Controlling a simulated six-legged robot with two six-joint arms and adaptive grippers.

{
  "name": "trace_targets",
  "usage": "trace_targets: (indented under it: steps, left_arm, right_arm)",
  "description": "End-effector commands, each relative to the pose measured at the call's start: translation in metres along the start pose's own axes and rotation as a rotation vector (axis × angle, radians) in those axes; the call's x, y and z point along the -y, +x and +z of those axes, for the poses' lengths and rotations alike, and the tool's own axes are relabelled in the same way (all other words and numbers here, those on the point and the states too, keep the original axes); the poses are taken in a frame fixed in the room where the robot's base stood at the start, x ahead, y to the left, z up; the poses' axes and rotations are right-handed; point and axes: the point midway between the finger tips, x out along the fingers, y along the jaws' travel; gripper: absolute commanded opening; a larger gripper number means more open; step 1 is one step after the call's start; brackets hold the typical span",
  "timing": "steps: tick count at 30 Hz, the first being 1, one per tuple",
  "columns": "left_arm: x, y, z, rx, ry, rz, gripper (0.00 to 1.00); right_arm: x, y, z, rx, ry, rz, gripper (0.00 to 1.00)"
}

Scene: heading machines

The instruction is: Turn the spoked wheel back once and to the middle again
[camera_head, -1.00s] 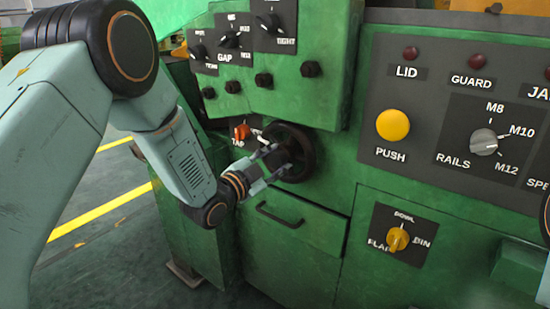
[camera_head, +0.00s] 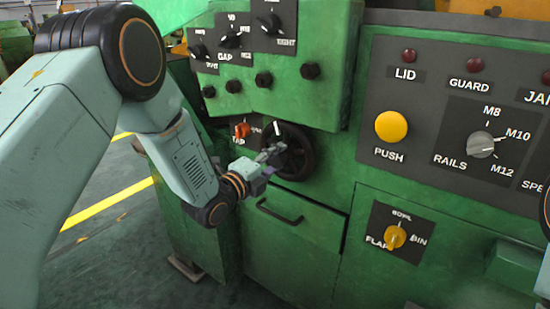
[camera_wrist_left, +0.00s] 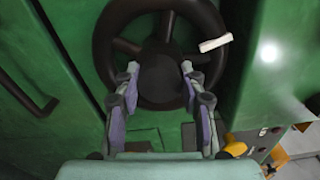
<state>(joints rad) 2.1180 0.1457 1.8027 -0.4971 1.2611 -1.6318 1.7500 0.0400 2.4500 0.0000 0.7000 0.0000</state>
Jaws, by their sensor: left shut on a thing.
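My left gripper (camera_head: 272,153) is at the wheel's face. In the wrist view its fingers (camera_wrist_left: 160,72) lie on either side of the hub, shut on it. My right gripper does not show.
An orange TAP switch (camera_head: 241,130) is close left of the wheel. A drawer handle (camera_head: 279,211) lies just below my wrist. Dark knobs (camera_head: 263,80) stick out above. A yellow PUSH button (camera_head: 392,126) and yellow selector (camera_head: 396,237) are to the right.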

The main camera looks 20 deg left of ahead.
Motion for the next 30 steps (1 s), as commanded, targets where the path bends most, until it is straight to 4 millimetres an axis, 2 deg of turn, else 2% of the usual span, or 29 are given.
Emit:
trace_targets:
  steps: [12,30]
  left_arm:
    - [0.0008,0.0003,-0.0002,-0.001,0.248,-0.002,0.0]
    - [0.0004,0.0002,-0.0003,-0.001,0.311,-0.001,0.0]
  right_arm:
    - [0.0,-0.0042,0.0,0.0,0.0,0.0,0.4]
    - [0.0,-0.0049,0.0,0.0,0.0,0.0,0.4]
